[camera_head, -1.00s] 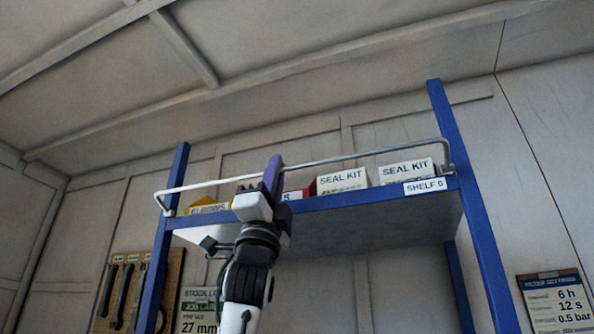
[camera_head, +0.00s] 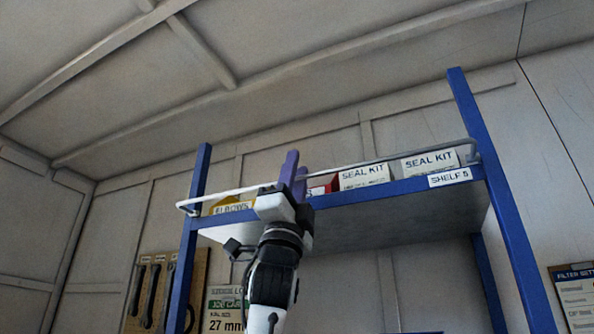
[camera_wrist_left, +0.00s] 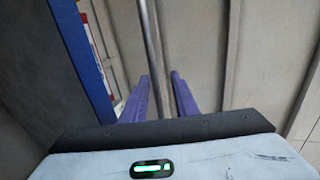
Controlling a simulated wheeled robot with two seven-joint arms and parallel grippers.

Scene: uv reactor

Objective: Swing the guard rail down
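The guard rail (camera_head: 400,156) is a thin pale metal bar across the front of the high blue shelf. Its bent ends meet the shelf near the two posts, and it stands a little above the shelf's front edge. My left gripper (camera_head: 294,172), with purple fingers, reaches up from below to the rail, left of the middle. In the left wrist view the rail (camera_wrist_left: 151,40) runs between the two fingers (camera_wrist_left: 159,85), which stand apart with some gap around it. My right gripper is not in view.
The shelf (camera_head: 405,188) holds two white seal kit boxes (camera_head: 363,176), a red box (camera_head: 322,184) and a yellow bin (camera_head: 232,207). Blue posts (camera_head: 500,190) flank it. A tool board (camera_head: 150,290) and signs hang on the wall. Open air lies in front.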

